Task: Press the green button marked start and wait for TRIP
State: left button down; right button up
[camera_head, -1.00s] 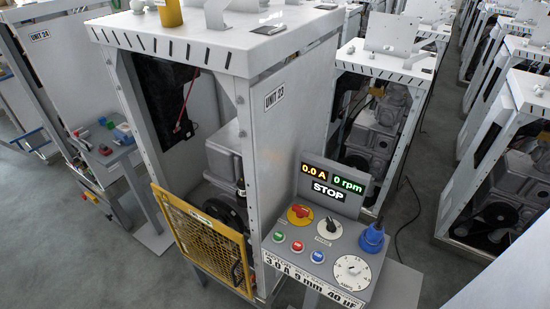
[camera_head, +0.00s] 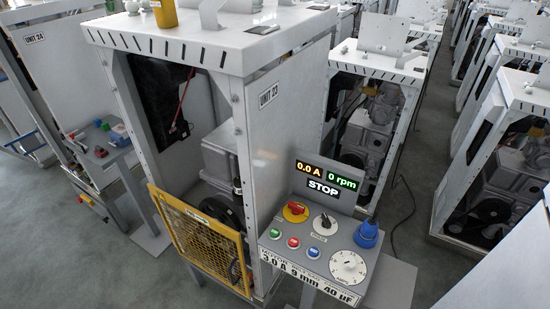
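The label on the green button is too small to read. The display (camera_head: 326,178) above the panel reads 0.0 A, 0 rpm and STOP. Neither of my grippers is in view.
A yellow mesh guard (camera_head: 203,240) is on the cabinet's front. Grey floor (camera_head: 70,245) is open at the left.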

aim_at(274, 233)
jog(key=i+l+z, duration=0.25)
jog(key=i+l, duration=0.45)
jog(key=l, duration=0.15)
